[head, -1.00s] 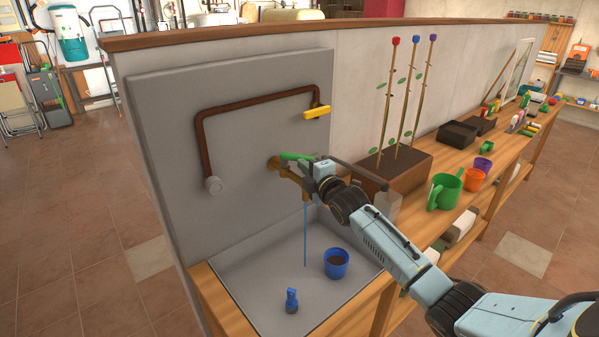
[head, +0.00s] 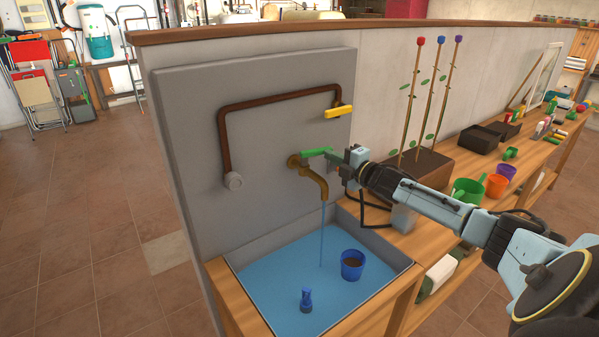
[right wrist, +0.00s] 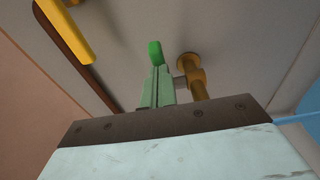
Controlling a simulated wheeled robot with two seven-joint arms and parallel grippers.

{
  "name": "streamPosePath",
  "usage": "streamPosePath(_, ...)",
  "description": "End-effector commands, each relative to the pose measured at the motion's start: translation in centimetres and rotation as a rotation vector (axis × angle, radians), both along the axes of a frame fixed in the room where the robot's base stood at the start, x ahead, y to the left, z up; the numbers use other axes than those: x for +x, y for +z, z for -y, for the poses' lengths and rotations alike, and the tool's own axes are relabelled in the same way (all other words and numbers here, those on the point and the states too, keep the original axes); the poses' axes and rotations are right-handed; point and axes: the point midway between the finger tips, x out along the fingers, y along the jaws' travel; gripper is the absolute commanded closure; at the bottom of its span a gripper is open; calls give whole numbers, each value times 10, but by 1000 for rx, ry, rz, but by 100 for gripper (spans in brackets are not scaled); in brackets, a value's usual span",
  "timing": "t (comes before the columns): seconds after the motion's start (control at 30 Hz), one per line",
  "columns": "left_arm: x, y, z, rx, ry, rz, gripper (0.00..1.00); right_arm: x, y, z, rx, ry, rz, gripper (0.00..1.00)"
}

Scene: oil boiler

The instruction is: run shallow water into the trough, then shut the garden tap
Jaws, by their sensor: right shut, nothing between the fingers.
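The brass garden tap (head: 312,176) sticks out of the grey panel, and a thin blue stream runs from its spout. Its green lever (head: 316,152) points right. The trough (head: 385,240) below has a shallow layer of blue water (head: 285,280) over its floor. My right gripper (head: 339,162) is shut and empty beside the lever's free end; I cannot tell whether they touch. In the right wrist view the closed fingers (right wrist: 158,86) point up at the green lever (right wrist: 155,52), with the tap (right wrist: 194,76) just right. My left gripper is out of view.
A blue pot (head: 352,266) with brown contents and a small blue fitting (head: 306,299) stand in the trough. A copper pipe (head: 224,140) with a yellow lever (head: 338,111) is above left. A brown planter (head: 430,167) with stakes and a green can (head: 467,190) stand right.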

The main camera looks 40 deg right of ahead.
Motion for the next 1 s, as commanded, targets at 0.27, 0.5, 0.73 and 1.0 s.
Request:
streamPosePath(0.27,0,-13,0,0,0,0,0,4,-1,16,-2,-13,1,100)
streamPosePath(0.5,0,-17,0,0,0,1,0,9,0,19,-2,-11,1,100)
streamPosePath(0.73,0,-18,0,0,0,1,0,10,0,20,-2,-11,0,100)
streamPosePath(1.0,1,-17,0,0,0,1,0,10,0,19,-1,-11,0,100)
